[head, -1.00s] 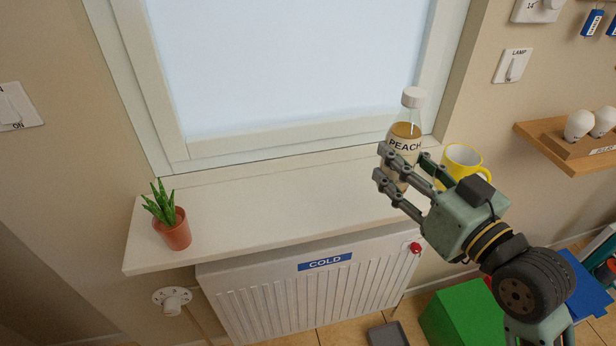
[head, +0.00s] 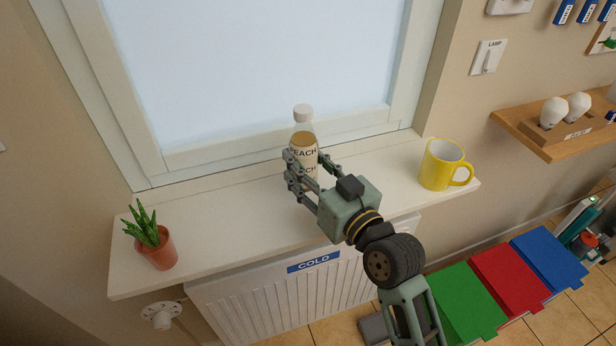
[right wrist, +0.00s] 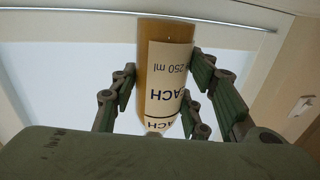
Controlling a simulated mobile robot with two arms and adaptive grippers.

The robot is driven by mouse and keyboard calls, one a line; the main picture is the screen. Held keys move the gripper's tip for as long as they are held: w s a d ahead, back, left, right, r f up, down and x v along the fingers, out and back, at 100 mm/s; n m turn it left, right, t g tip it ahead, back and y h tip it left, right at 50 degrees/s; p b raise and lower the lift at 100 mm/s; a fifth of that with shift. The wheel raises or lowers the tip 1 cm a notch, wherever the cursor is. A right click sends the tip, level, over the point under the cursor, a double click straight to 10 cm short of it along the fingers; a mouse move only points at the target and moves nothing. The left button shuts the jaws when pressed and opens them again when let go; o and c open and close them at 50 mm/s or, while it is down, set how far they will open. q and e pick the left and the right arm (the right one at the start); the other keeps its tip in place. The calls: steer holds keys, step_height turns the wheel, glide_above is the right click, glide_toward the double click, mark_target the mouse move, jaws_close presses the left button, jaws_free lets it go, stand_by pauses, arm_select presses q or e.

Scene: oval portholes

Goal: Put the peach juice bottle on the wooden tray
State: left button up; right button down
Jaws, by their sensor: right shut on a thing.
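The peach juice bottle (head: 303,143) has a white cap, amber juice and a white label with black letters. My right gripper (head: 309,166) is shut on it, with fingers on both sides of the lower body. The bottle is near upright in the head view, over the middle of the window sill. I cannot tell whether its base touches the sill, since the gripper hides it. In the right wrist view the bottle (right wrist: 165,75) stands between the fingers with its label upside down. My left gripper is not in view. I see no wooden tray.
A potted plant (head: 154,247) stands at the left of the white sill (head: 230,222) and a yellow mug (head: 440,168) at its right. A wooden shelf (head: 545,140) with light bulbs is on the right wall. A radiator (head: 265,300) is below the sill.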

steer(key=shift+f, duration=1.85)
steer(key=shift+f, duration=0.15)
steer(key=c, duration=1)
jaws_free()
steer(key=shift+f, duration=0.1)
